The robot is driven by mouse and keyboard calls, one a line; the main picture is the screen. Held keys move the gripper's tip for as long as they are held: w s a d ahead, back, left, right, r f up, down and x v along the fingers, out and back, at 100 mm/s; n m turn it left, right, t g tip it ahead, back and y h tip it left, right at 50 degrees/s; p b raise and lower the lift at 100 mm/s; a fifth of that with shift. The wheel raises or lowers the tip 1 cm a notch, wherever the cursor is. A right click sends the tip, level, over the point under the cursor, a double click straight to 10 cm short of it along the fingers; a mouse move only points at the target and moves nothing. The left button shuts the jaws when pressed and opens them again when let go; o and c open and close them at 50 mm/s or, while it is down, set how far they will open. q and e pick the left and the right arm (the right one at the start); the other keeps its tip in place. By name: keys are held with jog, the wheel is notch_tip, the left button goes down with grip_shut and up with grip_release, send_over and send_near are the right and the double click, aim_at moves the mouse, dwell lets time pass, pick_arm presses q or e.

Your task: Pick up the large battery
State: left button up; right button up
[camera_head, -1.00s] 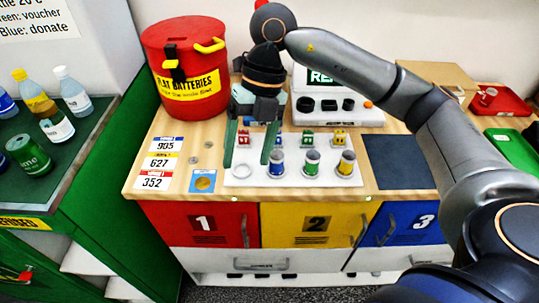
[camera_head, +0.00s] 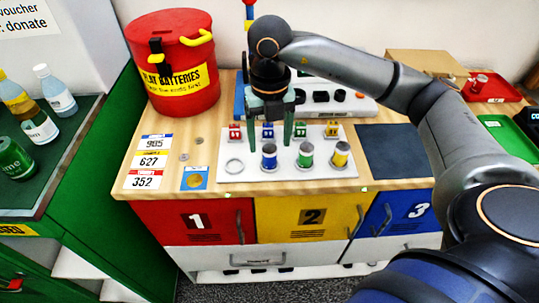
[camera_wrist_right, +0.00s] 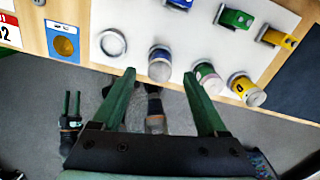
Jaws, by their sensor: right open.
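Three upright cylindrical batteries stand along the front of a white board (camera_head: 210,172): a blue one (camera_head: 268,157), a green one (camera_head: 305,155) and a yellow one (camera_head: 341,154). Which one counts as large is not clear. My right gripper (camera_head: 269,143) is open and empty, its green fingers pointing down around or above the blue battery. In the right wrist view the blue battery (camera_wrist_right: 160,66) lies just beyond the gap between the fingertips (camera_wrist_right: 159,76), untouched as far as I can tell. My left gripper (camera_wrist_right: 72,97) shows small at lower left there, fingers apart.
Small red (camera_head: 235,131), blue, green and yellow blocks stand behind the batteries. An empty ring (camera_head: 234,165) is at the board's left. A red battery bin (camera_head: 175,60) stands back left. A dark mat (camera_head: 388,155) lies right of the board.

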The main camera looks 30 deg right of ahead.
aim_at(270, 148)
jog(key=shift+f, duration=1.95)
grip_shut()
